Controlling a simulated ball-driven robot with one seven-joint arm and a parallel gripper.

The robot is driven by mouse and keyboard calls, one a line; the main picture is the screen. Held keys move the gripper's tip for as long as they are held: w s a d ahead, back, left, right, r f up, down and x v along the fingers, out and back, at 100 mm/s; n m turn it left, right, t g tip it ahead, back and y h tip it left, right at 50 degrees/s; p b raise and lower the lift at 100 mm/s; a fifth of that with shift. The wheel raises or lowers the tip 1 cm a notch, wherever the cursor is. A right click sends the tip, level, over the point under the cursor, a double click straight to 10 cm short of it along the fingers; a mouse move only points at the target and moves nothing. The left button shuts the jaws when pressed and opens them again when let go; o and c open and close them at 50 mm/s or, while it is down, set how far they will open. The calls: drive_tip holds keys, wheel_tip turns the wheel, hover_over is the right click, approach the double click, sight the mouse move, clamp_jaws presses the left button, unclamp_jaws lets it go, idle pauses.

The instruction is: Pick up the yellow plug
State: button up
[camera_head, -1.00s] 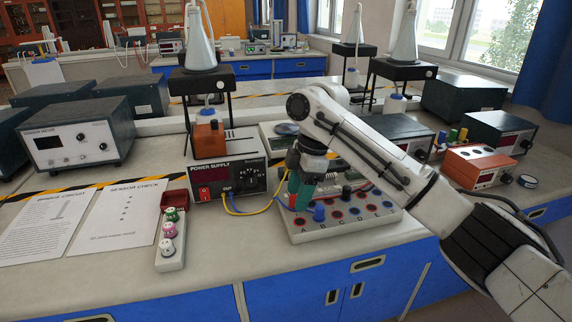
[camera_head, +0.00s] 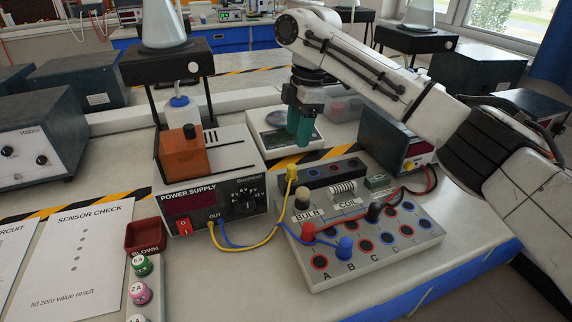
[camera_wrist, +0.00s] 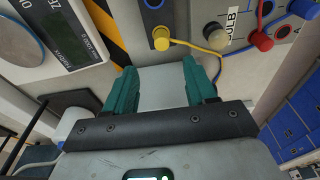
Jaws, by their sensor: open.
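In the wrist view the yellow plug (camera_wrist: 161,39) shows beyond my fingertips, near the top middle. My gripper (camera_head: 302,135) has teal fingers pointing down, above and behind the plug in the head view. In the wrist view my gripper (camera_wrist: 160,75) is open, with nothing between the fingers. The plug is apart from both fingers.
Blue (camera_head: 345,247), red (camera_head: 308,232) and black (camera_head: 374,211) plugs stand on the board near the yellow one. A scale (camera_head: 262,140) lies behind. An instrument box (camera_head: 392,140) stands to the right. A red bin (camera_head: 146,236) sits left.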

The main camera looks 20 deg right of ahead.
hover_over(292, 166)
drive_tip(key=f, duration=0.5)
drive_tip(key=shift+w+d, duration=0.3)
drive_tip(key=shift+d, duration=0.05)
drive_tip(key=shift+s+a+f+b, duration=0.1)
drive_tip(key=shift+a+f+b, duration=0.1)
drive_tip(key=shift+f, duration=0.7)
drive_tip(key=shift+s+a+f+b, duration=0.1)
drive_tip(key=shift+f+b, duration=0.1)
drive_tip(key=shift+f, duration=0.7)
drive_tip(key=shift+a+f+b, duration=0.1)
drive_tip(key=shift+f+b, duration=0.1)
drive_tip(key=shift+f, duration=0.7)
clamp_jaws()
